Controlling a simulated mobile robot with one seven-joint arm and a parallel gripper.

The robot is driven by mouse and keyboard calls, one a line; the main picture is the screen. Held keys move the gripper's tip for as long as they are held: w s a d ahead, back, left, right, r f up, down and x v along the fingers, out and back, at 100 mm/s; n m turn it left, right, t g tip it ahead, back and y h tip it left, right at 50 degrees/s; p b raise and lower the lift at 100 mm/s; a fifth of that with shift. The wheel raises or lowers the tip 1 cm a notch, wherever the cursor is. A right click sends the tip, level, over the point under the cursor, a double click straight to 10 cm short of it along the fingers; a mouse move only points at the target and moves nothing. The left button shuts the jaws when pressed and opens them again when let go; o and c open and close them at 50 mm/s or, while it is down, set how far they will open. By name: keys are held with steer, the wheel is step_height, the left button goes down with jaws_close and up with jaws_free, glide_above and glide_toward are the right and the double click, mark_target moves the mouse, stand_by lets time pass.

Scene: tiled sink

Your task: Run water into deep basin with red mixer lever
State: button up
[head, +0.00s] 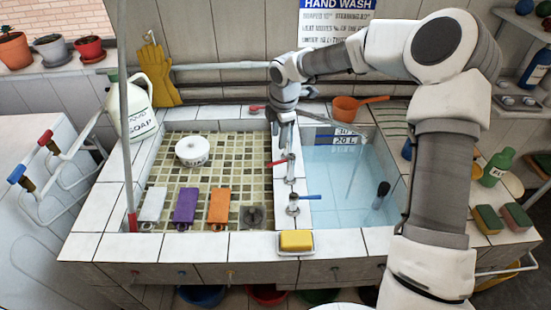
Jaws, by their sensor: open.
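The deep basin (335,211) is on the right, pale blue inside, with dark level marks reading 30 and 20 L (345,136) on its back wall. I cannot tell how much water is in it. A red lever (277,162) sticks out left from a metal fitting on the tiled divider. A blue lever (311,197) points right on a second fitting nearer the front. Another red handle (257,108) shows at the back, left of my gripper. My gripper (284,143) is open, pointing down over the divider, just above and behind the front red lever. Its fingertips are small and partly unclear; contact cannot be told.
The shallow mosaic basin (177,217) on the left holds a white round dish (192,151) and several coloured blocks. A yellow sponge (296,240) lies on the front rim. A grey spout (335,124) and an orange dipper (347,108) are behind the deep basin. A dark-handled brush (381,193) stands in it.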

mark_target(276, 163)
steer(key=f, duration=0.4)
steer(key=w+f, duration=0.1)
steer(key=f, duration=0.2)
steer(key=w+f, duration=0.1)
steer(key=f, duration=0.3)
steer(key=shift+w+a+f, duration=0.1)
steer(key=shift+a+f, duration=0.25)
steer(key=shift+a, duration=0.05)
jaws_close()
stand_by(0.8)
